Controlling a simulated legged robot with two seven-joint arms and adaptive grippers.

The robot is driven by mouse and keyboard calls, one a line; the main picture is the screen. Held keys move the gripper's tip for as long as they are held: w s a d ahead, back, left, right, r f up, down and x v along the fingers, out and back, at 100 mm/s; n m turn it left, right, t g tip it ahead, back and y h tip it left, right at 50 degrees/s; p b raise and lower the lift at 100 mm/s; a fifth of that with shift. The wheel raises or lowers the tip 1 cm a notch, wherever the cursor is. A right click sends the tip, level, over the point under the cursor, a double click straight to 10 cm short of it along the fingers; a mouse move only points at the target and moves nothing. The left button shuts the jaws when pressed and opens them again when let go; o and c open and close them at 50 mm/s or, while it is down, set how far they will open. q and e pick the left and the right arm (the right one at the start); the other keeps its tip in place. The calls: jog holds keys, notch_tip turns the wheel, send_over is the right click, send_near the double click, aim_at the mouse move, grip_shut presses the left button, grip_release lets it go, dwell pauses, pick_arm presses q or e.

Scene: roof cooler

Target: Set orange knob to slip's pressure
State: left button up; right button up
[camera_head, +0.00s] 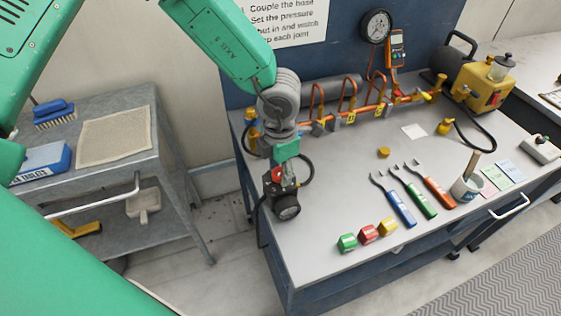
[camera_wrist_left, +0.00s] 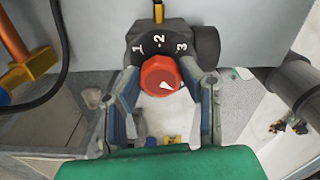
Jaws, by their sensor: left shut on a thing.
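The orange knob (camera_wrist_left: 160,76) sits on a dark regulator body (camera_wrist_left: 160,40) marked 1, 2 and 3 in the left wrist view. A white pointer mark is on the knob's face; which number it indicates is unclear. My left gripper (camera_wrist_left: 163,88) has its fingers on both sides of the knob and is shut on it. In the head view the knob (camera_head: 277,174) shows below my left wrist, at the bench's left end, above a dark round part (camera_head: 287,206). A small white slip (camera_head: 414,132) lies on the bench; its writing is unreadable. My right gripper is out of view.
The grey bench (camera_head: 330,190) holds green, red and yellow blocks, several hand tools (camera_head: 398,204), a cup (camera_head: 466,188) and a yellow pump (camera_head: 482,86). Orange piping (camera_head: 350,115) runs along the back below a wall gauge (camera_head: 377,26). A metal cart (camera_head: 165,165) stands left.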

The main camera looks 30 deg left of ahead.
aim_at(279, 171)
pick_arm(q)
jog(key=shift+r+m+p, duration=0.15)
jog(key=shift+m+p, duration=0.75)
jog(key=shift+p, duration=0.05)
jog(key=shift+f+m+p, duration=0.2)
jog(key=shift+m+p, duration=0.1)
jog(key=shift+m, duration=0.1)
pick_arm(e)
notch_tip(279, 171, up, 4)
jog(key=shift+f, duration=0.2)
pick_arm(q)
jog(key=o, duration=1.1)
jog(key=shift+a, duration=0.1)
jog(key=shift+o, duration=0.2)
jog(key=shift+r, duration=0.15)
notch_tip(279, 171, up, 12)
jog(key=shift+f, duration=0.2)
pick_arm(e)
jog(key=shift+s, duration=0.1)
